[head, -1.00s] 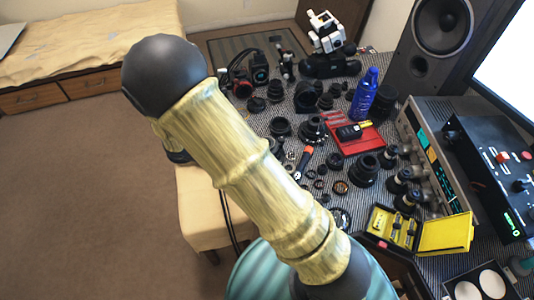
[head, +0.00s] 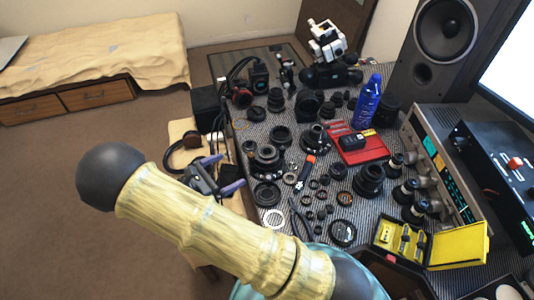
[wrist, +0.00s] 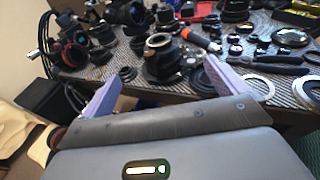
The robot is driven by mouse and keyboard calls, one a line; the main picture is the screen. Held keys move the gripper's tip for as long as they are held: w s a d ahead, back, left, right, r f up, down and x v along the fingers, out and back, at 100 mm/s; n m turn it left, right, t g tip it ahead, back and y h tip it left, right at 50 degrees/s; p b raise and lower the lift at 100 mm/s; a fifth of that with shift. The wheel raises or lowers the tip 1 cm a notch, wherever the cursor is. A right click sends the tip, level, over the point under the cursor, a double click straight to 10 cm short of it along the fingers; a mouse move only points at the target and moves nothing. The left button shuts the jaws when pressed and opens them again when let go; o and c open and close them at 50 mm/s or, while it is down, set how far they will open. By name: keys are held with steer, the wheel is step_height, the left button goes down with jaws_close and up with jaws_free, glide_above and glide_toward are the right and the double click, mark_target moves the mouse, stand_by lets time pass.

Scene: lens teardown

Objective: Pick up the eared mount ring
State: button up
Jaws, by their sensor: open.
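A flat pale ring (head: 273,218) lies on the striped desk mat near its left edge; it is the likeliest eared mount ring, though I cannot make out its ears. It also shows at the right in the wrist view (wrist: 258,86), beyond and outside the right finger. My gripper (head: 221,173) is open and empty, at the desk's left edge, up and left of the ring in the head view. In the wrist view its two purple fingers (wrist: 162,67) are spread, with a black lens barrel (wrist: 165,62) beyond the gap.
Black lens parts crowd the mat (head: 325,215). An orange-tipped screwdriver (head: 306,171) and dark pliers (head: 298,222) lie near the ring. A red tray (head: 372,152), blue bottle (head: 367,103) and open yellow case (head: 458,245) stand farther right. Open floor lies left of the desk.

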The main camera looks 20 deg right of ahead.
mark_target(260, 156)
steer(key=x, duration=0.9)
steer(key=shift+s+p, duration=0.1)
steer(key=shift+p, duration=0.25)
steer(key=shift+d+f, duration=0.1)
steer(key=shift+d, duration=0.1)
steer(key=x, duration=0.5)
steer(key=shift+w+f+p, duration=0.25)
steer(key=shift+p, duration=0.15)
steer(key=c, duration=1.1)
